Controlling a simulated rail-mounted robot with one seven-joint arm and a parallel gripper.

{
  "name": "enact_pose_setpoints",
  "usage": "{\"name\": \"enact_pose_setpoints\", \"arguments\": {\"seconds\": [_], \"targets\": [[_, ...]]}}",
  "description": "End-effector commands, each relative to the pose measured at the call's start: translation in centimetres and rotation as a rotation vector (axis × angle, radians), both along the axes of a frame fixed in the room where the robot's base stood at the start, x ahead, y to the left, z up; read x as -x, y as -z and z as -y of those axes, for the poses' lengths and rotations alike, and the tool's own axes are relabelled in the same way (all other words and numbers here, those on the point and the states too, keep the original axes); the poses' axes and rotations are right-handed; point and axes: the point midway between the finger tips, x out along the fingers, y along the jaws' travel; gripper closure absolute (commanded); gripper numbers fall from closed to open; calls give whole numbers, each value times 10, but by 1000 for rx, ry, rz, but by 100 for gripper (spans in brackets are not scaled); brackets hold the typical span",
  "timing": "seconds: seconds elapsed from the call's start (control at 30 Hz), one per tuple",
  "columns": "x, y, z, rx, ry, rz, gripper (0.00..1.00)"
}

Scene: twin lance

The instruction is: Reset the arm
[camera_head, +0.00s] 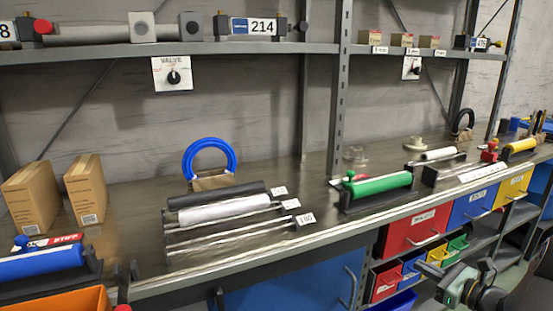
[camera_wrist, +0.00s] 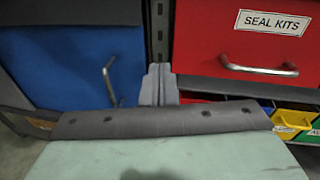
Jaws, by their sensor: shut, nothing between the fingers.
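My gripper (camera_wrist: 159,72) shows in the wrist view as two grey fingers pressed together, shut and empty. It points toward the gap between a blue cabinet door (camera_wrist: 70,55) on the left and a red drawer (camera_wrist: 245,40) labelled SEAL KITS on the right. It appears to touch neither. In the head view, part of my arm (camera_head: 468,288) shows at the lower right, in front of the small bins under the workbench. I cannot make out the fingers there.
The workbench (camera_head: 130,225) holds a green cylinder (camera_head: 378,185) on a stand, a rack of rods (camera_head: 225,212), a blue ring (camera_head: 210,158), cardboard boxes (camera_head: 86,190) and a blue cylinder (camera_head: 45,262). Drawers with protruding handles, including a red one (camera_head: 412,228), line the bench's front.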

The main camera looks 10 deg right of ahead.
Motion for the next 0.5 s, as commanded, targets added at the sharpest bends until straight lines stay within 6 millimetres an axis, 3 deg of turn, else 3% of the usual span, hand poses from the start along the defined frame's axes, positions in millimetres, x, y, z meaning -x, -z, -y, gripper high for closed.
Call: {"name": "enact_pose_setpoints", "arguments": {"seconds": [0.03, 0.13, 0.27, 0.4, 0.5], "targets": [[-4, -25, -35, 65, -94, -19, 100], [3, -51, -109, 232, -314, -65, 100], [35, -83, -200, 498, -640, -93, 100], [101, -121, -278, 870, -1060, -54, 100], [157, -149, -307, 1189, -1388, 44, 100]]}}
